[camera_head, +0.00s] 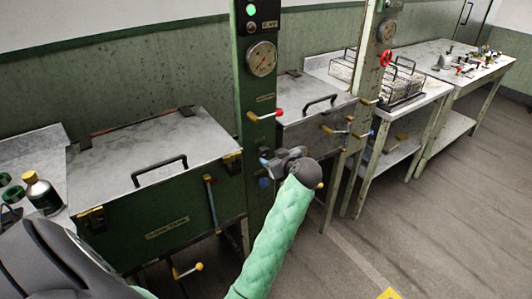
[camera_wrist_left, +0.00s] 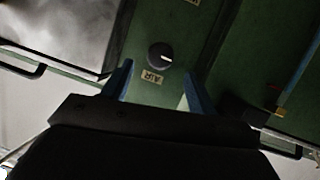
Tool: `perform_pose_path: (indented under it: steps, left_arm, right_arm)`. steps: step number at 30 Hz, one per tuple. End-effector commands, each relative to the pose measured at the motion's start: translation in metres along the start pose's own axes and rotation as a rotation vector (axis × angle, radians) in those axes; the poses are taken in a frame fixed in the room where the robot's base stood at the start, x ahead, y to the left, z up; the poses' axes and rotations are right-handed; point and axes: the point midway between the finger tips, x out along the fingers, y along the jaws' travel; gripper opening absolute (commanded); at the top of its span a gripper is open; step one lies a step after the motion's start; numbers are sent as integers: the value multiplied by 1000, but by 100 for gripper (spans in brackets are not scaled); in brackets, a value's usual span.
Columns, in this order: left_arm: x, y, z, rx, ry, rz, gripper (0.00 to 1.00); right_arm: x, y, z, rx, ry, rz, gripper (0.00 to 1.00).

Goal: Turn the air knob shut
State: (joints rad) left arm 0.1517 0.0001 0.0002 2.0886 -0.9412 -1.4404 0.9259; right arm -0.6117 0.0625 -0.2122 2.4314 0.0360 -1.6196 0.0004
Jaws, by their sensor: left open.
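The air knob (camera_wrist_left: 159,54) is a round dark knob with a white pointer mark, set on a green panel. The mark points to the right in the left wrist view. A pale label reading AIR (camera_wrist_left: 152,77) sits beside it. My left gripper (camera_wrist_left: 158,72) is open, its two blue fingers on either side of the label, with the knob just beyond the tips, between their lines. I cannot tell whether they touch the panel. In the head view my left gripper (camera_head: 268,167) is at the green post (camera_head: 257,100) and hides the knob. My right gripper is not in view.
A pressure gauge (camera_head: 262,59) and a red-ended lever (camera_head: 265,115) are on the post above my gripper. A lidded green tank (camera_head: 160,150) stands to the left. Another post with a red handwheel (camera_head: 386,58) stands to the right. The floor at right is open.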

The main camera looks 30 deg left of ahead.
Motion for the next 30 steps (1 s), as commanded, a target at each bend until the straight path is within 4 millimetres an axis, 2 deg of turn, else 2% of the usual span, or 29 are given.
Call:
perform_pose_path:
  steps: [6,12,17,24,25,30]
  left_arm:
    - [32,0,-2,5,1,-1,59]
    - [54,0,-1,4,0,0,59]
    - [62,0,0,3,-1,0,59]
    - [62,0,0,3,-1,0,59]
    - [62,0,0,3,-1,0,57]
    - [62,0,0,3,-1,0,23]
  right_arm:
    - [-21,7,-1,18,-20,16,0]
    - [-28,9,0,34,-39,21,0]
    - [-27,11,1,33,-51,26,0]
    - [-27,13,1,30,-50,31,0]
    - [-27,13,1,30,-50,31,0]
    - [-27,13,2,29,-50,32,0]
